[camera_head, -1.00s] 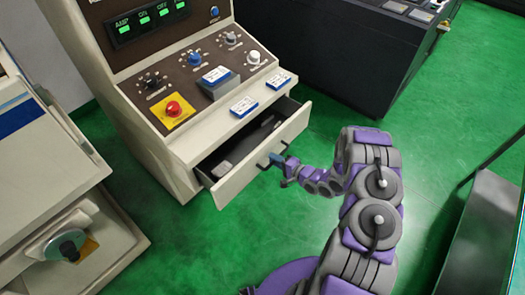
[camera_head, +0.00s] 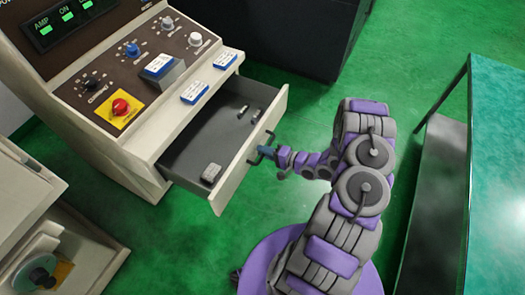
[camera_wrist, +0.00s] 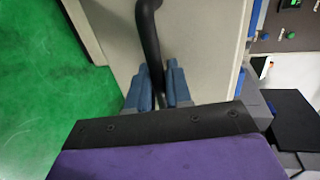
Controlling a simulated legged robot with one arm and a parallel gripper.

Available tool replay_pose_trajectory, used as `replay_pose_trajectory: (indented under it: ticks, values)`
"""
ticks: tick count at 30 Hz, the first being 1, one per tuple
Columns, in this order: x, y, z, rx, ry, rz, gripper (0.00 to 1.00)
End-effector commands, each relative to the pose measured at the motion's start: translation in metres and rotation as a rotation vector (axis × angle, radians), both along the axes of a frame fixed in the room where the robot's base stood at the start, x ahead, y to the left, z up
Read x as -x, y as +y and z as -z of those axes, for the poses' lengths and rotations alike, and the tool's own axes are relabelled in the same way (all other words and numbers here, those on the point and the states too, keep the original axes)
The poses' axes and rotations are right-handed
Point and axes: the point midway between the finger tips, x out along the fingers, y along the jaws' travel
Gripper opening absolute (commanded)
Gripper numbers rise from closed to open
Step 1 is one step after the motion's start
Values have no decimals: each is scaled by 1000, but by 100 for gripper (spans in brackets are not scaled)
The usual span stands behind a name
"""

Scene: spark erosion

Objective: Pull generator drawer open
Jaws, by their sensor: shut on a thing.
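The generator drawer (camera_head: 233,189) stands well out of the cream cabinet (camera_head: 140,148) in the head view. Its dark tray (camera_head: 205,146) shows, with a small grey item (camera_head: 211,172) near the left front and small slim items (camera_head: 248,112) near the right. A dark bar handle (camera_wrist: 148,40) runs down the drawer's front face in the wrist view. My gripper (camera_wrist: 158,88) has its two blue fingers on either side of the handle and is shut on it. In the head view my gripper (camera_head: 265,152) is at the drawer front.
The control panel (camera_head: 125,70) above the drawer has knobs and a red button (camera_head: 121,107). Blue-and-white boxes (camera_head: 195,92) lie on the ledge. A green-topped table (camera_head: 497,150) stands right. Green floor (camera_head: 300,110) is clear around the drawer.

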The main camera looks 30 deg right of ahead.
Motion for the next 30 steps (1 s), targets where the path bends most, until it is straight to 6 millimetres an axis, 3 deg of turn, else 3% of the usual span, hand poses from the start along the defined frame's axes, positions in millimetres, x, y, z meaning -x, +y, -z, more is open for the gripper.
replay_pose_trajectory:
  ticks: [4, 5, 9, 20, 30]
  values:
    - [0, -1, 2, 2, 6, 3, 0]
    - [0, -1, 2, 2, 6, 3, 21]
    - [0, 0, 2, 1, 4, 2, 35]
    - [5, -4, -2, 3, 1, 4, 35]
    - [47, -36, -13, 2, 0, 6, 35]
